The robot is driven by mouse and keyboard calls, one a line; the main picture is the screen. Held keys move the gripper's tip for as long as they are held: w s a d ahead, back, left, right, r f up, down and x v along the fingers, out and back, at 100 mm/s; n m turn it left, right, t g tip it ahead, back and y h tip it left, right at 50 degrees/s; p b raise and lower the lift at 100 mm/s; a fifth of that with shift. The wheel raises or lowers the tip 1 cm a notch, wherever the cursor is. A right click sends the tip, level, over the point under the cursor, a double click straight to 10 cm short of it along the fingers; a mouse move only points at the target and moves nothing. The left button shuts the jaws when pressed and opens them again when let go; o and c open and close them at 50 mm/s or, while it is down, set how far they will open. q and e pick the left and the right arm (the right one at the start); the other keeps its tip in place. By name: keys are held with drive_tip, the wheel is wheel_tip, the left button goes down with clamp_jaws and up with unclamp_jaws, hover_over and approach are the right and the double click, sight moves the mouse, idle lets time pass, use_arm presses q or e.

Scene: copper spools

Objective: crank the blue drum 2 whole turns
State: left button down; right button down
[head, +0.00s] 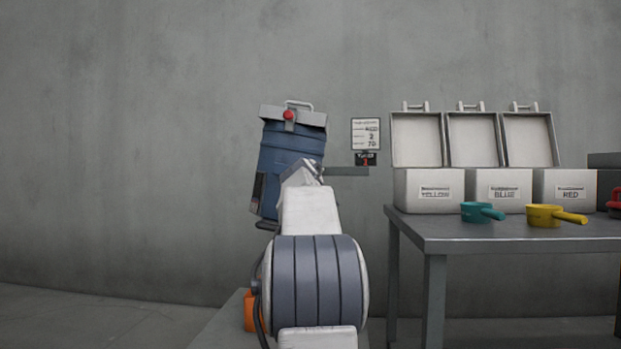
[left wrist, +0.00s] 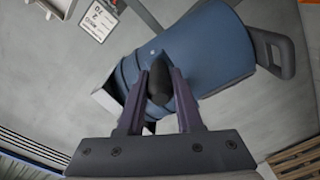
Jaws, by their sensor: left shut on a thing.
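The blue drum (head: 283,165) stands tilted near the wall in the head view, partly hidden by my left arm. A grey lid bar with a red knob (head: 289,115) lies across its top end, apparently closed. In the left wrist view the drum (left wrist: 215,45) lies slanted behind the fingers. My left gripper (left wrist: 160,74) is shut on the dark crank handle (left wrist: 159,88), one finger on each side of it. In the head view my left gripper (head: 312,170) is in front of the drum, and the crank handle is hidden there. My right gripper is out of view.
A wall sign (head: 365,132) hangs right of the drum, above a small counter plate (head: 365,159) too small to read. A grey table (head: 460,233) at right bears open bins labelled yellow, blue (head: 503,191) and red, plus teal (head: 481,212), yellow (head: 553,215) and red scoops.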

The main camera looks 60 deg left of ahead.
use_arm(q)
drive_tip(key=c, duration=0.6)
unclamp_jaws()
drive_tip(key=shift+s+a+f, duration=0.1)
drive_tip(key=shift+a+f, duration=0.05)
drive_tip(key=shift+f, duration=0.05)
drive_tip(key=shift+r, duration=0.1)
drive_tip(key=shift+s+d, duration=0.15)
drive_tip(key=shift+d, duration=0.2)
drive_tip(key=shift+b+v, duration=1.5)
drive_tip(key=shift+v, duration=3.4)
